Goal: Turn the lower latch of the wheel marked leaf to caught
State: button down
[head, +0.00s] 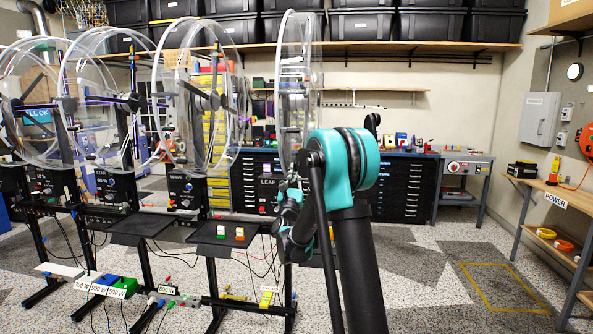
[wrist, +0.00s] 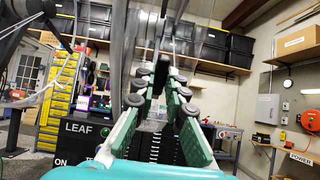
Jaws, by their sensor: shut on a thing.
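The wheel marked leaf (head: 291,70) is a clear acrylic wheel seen nearly edge-on in the head view. Its black LEAF label (head: 267,183) is below it, and the label also shows large in the wrist view (wrist: 82,128). In the wrist view my gripper (wrist: 168,72) reaches up to the wheel's rim, with its green-padded fingers close together at the tips. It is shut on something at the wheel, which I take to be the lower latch. The latch itself is hidden by the fingers, so its setting cannot be told. My arm covers the gripper's tips in the head view.
Other clear wheels (head: 90,95) on black stands fill the left. A black shelf (head: 225,231) with small coloured blocks is in front of the leaf stand. Dark drawer cabinets (head: 400,187) stand behind. The floor at right is open, beside a workbench (head: 555,190).

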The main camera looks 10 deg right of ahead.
jog(key=m, duration=0.4)
jog(key=c, duration=1.4)
grip_release()
jog(key=shift+c, duration=0.2)
jog(key=v, duration=0.7)
